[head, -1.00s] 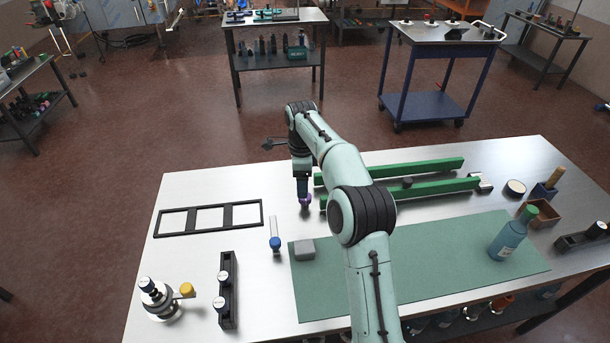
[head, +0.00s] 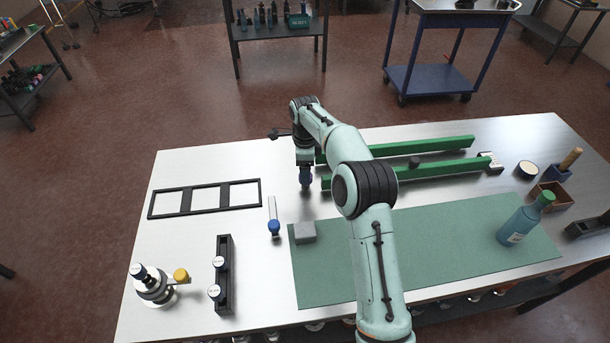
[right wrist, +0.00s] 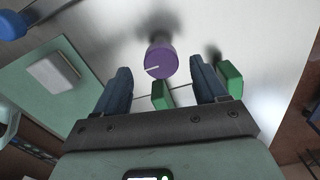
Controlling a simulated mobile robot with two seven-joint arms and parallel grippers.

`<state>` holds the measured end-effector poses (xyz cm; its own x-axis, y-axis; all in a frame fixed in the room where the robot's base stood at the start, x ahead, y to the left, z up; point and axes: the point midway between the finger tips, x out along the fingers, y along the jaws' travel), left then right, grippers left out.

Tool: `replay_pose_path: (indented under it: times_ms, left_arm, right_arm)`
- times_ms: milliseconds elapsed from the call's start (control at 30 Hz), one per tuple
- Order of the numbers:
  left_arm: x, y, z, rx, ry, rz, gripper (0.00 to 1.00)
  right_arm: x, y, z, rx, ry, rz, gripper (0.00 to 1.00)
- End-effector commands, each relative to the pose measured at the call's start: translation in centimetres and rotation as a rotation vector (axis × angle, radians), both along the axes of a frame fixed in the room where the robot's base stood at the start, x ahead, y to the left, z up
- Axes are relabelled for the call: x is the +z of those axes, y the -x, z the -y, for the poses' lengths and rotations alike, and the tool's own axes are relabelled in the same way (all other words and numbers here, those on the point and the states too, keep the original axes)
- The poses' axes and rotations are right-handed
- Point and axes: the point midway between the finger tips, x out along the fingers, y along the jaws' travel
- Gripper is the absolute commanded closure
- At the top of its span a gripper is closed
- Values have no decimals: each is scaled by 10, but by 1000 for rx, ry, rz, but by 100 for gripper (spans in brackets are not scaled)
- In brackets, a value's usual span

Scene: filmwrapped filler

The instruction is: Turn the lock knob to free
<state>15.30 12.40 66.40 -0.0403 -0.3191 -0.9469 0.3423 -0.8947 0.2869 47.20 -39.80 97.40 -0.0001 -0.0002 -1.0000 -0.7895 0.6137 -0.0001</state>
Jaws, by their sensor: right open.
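A purple knob (right wrist: 161,62) with a white pointer line on its top shows in the right wrist view. The line points toward the picture's left, slightly downward. My right gripper (right wrist: 161,78) is open, with one blue finger on each side of the knob in the picture. Gaps show between knob and fingers, and I see no contact. In the head view my right gripper (head: 306,184) points down beside the left ends of the green rails (head: 420,169) and hides the knob. My left gripper is not in view.
A blue-ended handle (head: 274,228) and a grey block (head: 304,233) are nearby. A black three-slot frame (head: 205,197) lies left. A green mat (head: 440,245) bears a bottle (head: 520,222) at right. Bare metal tabletop surrounds the handle.

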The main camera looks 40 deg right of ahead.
Motion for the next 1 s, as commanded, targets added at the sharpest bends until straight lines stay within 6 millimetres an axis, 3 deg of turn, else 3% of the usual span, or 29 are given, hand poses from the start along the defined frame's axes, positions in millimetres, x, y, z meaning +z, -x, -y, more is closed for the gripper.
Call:
replay_pose_path:
  times_ms: [200, 567, 733, 1000]
  left_arm:
    - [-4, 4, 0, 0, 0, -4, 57]
    - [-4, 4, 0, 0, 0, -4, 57]
    - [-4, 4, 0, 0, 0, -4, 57]
    - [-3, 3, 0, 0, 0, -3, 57]
  right_arm:
    - [-25, 0, 0, 0, -1, 0, 28]
    - [-28, -1, 0, 0, -1, 2, 28]
    - [-28, -1, 0, 0, -1, 2, 84]
    - [-27, -1, 0, 14, 0, 1, 84]
